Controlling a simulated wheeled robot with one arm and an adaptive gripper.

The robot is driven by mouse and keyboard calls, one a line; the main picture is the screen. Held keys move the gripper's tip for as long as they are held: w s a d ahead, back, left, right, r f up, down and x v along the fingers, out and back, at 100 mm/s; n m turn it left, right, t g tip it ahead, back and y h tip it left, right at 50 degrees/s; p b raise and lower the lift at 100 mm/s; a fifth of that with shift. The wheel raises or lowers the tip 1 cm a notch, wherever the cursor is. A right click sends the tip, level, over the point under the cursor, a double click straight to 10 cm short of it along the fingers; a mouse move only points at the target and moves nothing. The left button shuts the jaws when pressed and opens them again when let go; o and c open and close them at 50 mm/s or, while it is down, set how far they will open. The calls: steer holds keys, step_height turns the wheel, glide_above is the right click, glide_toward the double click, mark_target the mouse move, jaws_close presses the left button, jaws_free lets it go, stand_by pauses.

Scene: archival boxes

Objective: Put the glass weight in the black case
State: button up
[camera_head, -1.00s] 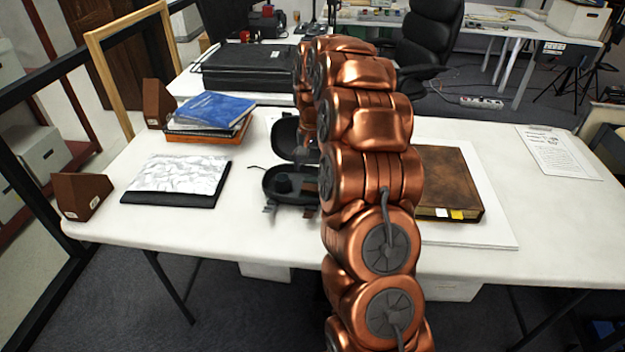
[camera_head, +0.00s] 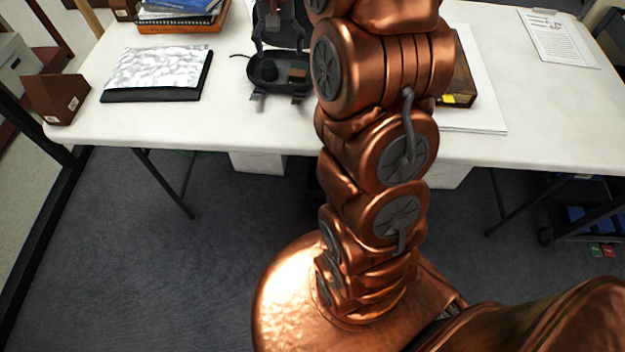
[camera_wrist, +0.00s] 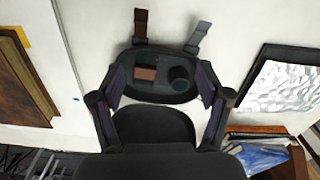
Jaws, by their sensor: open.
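The black case (camera_head: 262,88) lies open on the white table, to the left of my arm. It also shows in the wrist view (camera_wrist: 160,92), with its lid towards the bottom of that picture. Inside are a dark round piece (camera_wrist: 180,73) and a small brown block (camera_wrist: 146,73). My gripper (camera_wrist: 163,88) is open and empty, above the case, with its fingers on either side of it in the wrist view. I cannot make out a clear glass weight; whether the dark round piece is it, I cannot tell.
A crinkled silvery sheet on a black folder (camera_head: 155,75) lies left of the case. Blue books on an orange box (camera_head: 180,18) are behind it, and a brown wedge (camera_head: 57,97) stands at the left edge. A brown book (camera_wrist: 22,80) lies on a white board. Bare table lies between.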

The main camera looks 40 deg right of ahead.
steer(key=s+a+n, duration=0.2)
steer(key=s+a, duration=0.3)
steer(key=s, duration=0.5)
steer(key=s+a+f+n+g, duration=0.1)
steer(key=s+a, duration=0.4)
steer(key=s, duration=0.6)
steer(key=s+a+n, duration=0.3)
steer(key=s+a, duration=0.2)
steer(key=s, duration=0.6)
steer(key=shift+f+n+g, duration=0.3)
steer(key=shift+f, duration=0.1)
step_height(320, 180, up, 8)
steer(key=p, duration=0.8)
steer(key=shift+r, duration=0.15)
steer(key=shift+c, duration=0.2)
